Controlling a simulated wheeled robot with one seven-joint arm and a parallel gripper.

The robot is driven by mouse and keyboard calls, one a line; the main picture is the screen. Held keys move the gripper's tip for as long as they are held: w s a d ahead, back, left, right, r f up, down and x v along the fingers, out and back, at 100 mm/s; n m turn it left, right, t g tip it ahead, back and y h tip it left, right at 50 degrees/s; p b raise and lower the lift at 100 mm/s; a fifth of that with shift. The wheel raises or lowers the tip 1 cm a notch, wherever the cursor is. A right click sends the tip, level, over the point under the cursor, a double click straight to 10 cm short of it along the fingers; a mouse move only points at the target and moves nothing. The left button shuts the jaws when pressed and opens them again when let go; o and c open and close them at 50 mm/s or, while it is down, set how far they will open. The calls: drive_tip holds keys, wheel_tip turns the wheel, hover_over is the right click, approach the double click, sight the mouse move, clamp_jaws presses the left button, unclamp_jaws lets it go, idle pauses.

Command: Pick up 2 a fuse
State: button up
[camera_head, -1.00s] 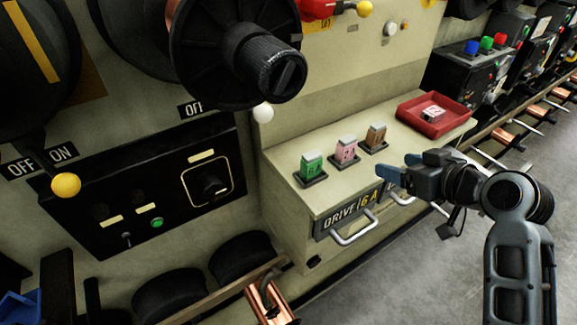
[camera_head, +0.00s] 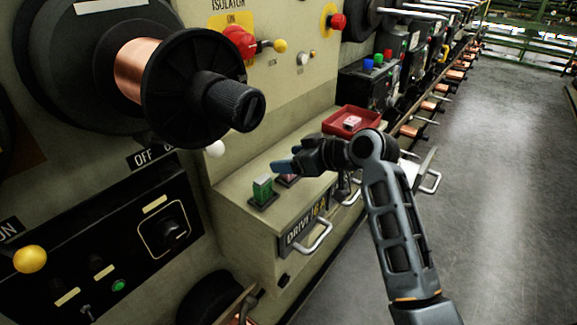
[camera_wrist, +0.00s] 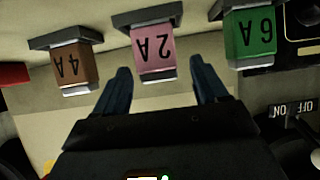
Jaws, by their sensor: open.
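In the wrist view, the pink 2A fuse (camera_wrist: 154,48) stands in its dark holder, upside down in the picture. My gripper (camera_wrist: 161,68) is open, with its blue fingertips apart on either side of that fuse's lower end in the picture; I cannot tell whether they touch it. The brown 4A fuse (camera_wrist: 75,65) is on the left and the green 6A fuse (camera_wrist: 250,35) on the right. In the head view, my gripper (camera_head: 284,166) hides the brown fuse and most of the pink fuse (camera_head: 287,181). The green fuse (camera_head: 263,189) is clear.
A red tray (camera_head: 372,117) holding a small pale pink block (camera_head: 351,122) stands at the back of the beige cabinet top (camera_head: 235,188). A black spool (camera_head: 200,90) overhangs at the left. Drawer handles (camera_head: 315,238) project from the front. The floor at right is clear.

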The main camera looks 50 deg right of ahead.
drive_tip(key=shift+w+f, duration=0.25)
drive_tip(key=shift+w, duration=0.15)
drive_tip(key=c, duration=1)
drive_tip(key=shift+c, duration=0.6)
drive_tip(key=shift+r, duration=0.15)
